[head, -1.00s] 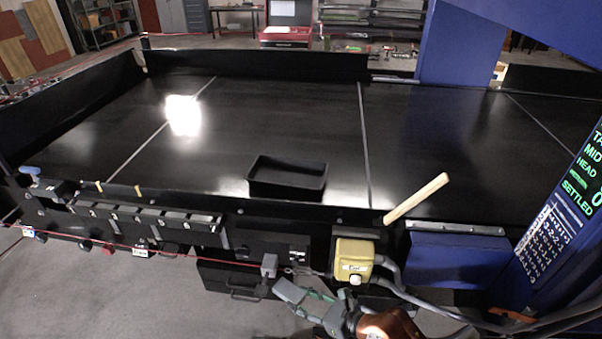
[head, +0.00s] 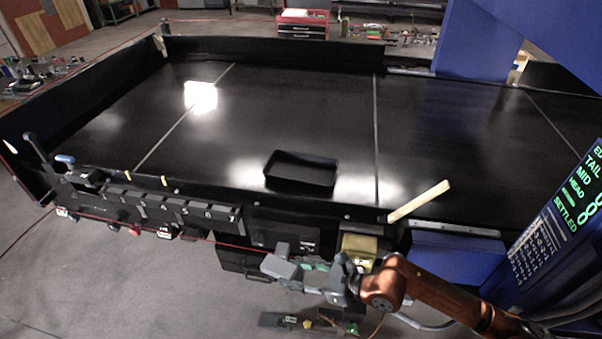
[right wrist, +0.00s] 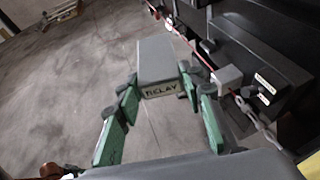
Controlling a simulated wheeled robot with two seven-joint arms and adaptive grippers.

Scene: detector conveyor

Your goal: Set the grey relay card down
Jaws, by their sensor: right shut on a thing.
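The grey relay card (head: 281,266) is a small grey block. In the right wrist view the card (right wrist: 165,58) shows a face labelled RELAY. My right gripper (head: 297,272) is shut on it and holds it in front of the conveyor's near side, above the floor. In the right wrist view the green-padded fingers (right wrist: 160,88) are on either side of the card's near end. My left gripper is not in view.
An empty black tray (head: 300,182) sits on the dark conveyor belt (head: 250,120). A yellow box (head: 359,246) is partly behind my right arm. A row of numbered slots (head: 172,208) lines the near side, left of the gripper.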

